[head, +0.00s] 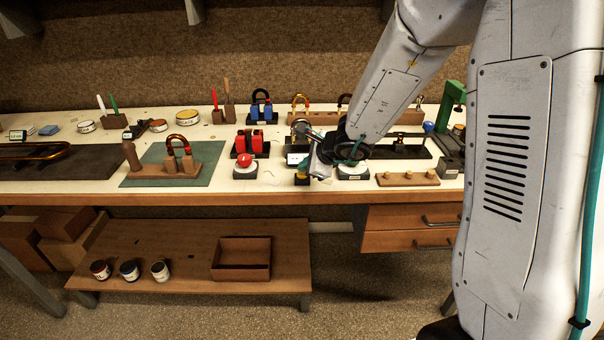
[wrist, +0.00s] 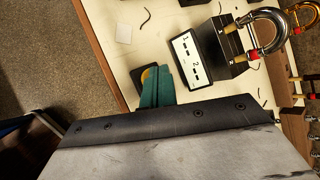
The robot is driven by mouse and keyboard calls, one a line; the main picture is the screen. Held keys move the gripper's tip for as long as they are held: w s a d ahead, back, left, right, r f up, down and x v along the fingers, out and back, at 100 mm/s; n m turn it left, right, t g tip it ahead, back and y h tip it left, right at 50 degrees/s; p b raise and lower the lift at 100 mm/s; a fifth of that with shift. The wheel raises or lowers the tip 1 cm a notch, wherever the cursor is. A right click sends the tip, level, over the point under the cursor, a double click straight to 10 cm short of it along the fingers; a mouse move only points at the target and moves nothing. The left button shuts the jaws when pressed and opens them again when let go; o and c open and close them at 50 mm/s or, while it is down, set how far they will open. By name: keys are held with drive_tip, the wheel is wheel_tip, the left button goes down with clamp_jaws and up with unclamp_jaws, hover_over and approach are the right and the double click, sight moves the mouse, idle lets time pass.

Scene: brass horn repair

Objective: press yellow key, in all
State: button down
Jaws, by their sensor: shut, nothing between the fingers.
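The yellow key (wrist: 147,77) is a round yellow cap on a small black block (wrist: 140,97) near the table's front edge. In the wrist view it is partly covered by the teal fingers of my gripper (wrist: 162,78). In the head view the black block (head: 302,181) shows just below my gripper (head: 304,172), with a little yellow on top. My gripper is shut and empty, its fingertips over or right beside the key. Whether they touch or push it down cannot be told.
A black box with a white display (wrist: 190,58) reading 1 and 2 stands close by. A red button (head: 244,160) is to the left. A wooden block with knobs (head: 407,179) lies to the right. Horn slides on stands (wrist: 264,30) are behind.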

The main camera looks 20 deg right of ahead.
drive_tip(key=shift+f, duration=0.5)
idle(0.3)
drive_tip(key=shift+r, duration=0.9)
drive_tip(key=shift+r, duration=2.55)
